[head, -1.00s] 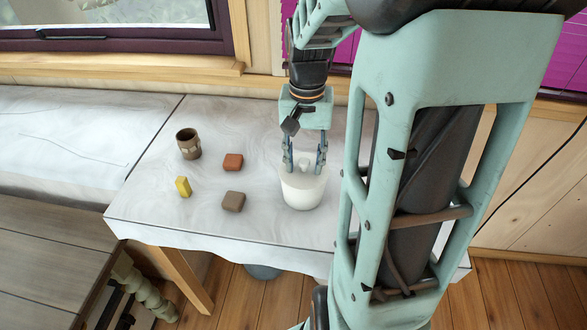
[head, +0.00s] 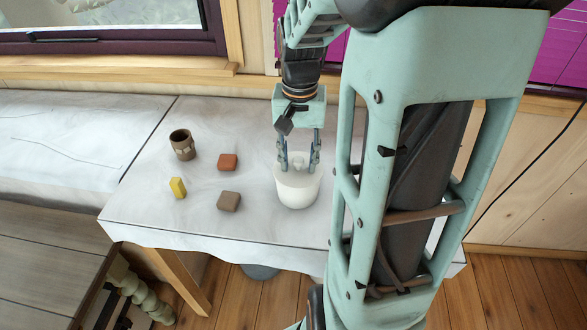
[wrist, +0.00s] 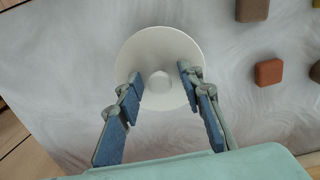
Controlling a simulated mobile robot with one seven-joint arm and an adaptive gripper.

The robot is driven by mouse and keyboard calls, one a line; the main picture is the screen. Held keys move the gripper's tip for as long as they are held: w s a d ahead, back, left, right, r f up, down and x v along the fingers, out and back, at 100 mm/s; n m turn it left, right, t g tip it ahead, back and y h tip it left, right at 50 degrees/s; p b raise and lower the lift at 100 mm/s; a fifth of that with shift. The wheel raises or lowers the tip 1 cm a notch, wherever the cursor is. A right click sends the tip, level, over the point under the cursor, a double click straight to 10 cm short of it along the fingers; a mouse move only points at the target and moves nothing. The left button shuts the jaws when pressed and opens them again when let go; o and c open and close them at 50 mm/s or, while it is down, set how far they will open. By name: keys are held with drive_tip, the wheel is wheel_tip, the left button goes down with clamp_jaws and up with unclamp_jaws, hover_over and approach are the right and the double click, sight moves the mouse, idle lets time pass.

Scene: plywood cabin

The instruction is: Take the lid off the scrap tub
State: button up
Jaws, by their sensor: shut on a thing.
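The scrap tub (head: 297,196) is a round white tub standing on the right part of the pale table. Its white lid (head: 284,170) has a small round knob in the middle and shows from above as a disc in the wrist view (wrist: 160,47). I see no clear gap between lid and tub. My gripper (head: 299,165) points down over the tub, shut on the lid, with one finger on each side of the knob. In the wrist view my gripper (wrist: 160,73) frames the knob, and the exact contact is hard to make out. The lid hides the tub's inside.
Left of the tub are a brown block (head: 229,201), a red-brown block (head: 228,162), a yellow block (head: 178,188) and a brown mug (head: 182,145). The table (head: 150,205) is bare between them. A wooden wall and window stand behind it.

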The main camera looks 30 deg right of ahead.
sight(298, 159)
drive_tip(key=shift+s, duration=0.15)
clamp_jaws()
drive_tip(key=shift+r+p, duration=1.9)
drive_tip(key=shift+r, duration=0.4)
